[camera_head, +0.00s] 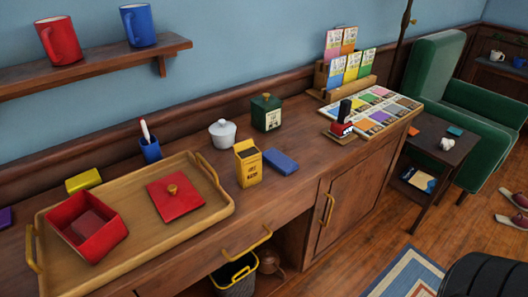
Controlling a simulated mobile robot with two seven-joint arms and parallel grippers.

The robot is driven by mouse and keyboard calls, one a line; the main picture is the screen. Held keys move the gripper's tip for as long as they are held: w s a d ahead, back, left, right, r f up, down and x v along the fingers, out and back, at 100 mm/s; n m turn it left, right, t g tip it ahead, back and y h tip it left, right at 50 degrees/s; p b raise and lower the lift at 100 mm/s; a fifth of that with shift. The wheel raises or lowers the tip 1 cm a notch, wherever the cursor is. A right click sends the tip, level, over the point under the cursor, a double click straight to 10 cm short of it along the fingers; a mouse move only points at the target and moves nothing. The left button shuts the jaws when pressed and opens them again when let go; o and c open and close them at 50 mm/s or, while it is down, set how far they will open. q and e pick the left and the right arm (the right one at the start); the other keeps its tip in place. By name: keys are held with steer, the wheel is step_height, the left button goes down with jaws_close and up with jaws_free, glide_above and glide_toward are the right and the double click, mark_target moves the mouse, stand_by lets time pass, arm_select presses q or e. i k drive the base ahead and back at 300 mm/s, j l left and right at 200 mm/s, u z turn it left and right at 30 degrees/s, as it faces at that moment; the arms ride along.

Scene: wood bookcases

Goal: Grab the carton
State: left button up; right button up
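A yellow carton (249,166) with dark printing and a dark top stands upright on the wooden cabinet top (222,235), near its front edge. It is right of the wooden tray and just left of a blue flat box (281,161). A small gap seems to lie between the carton and the blue box. Nothing holds the carton. Neither of my grippers is in view.
The wooden tray (208,215) holds an open red box (88,226) and its red lid (174,197). Behind the carton stand a white lidded pot (223,132) and a green canister (266,113). A blue cup (151,150) holds a marker.

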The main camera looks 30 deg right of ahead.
mark_target(249, 157)
steer(key=l+z, duration=0.15)
steer(key=z, duration=0.7)
steer(key=u, duration=0.4)
steer(key=k+j, duration=0.05)
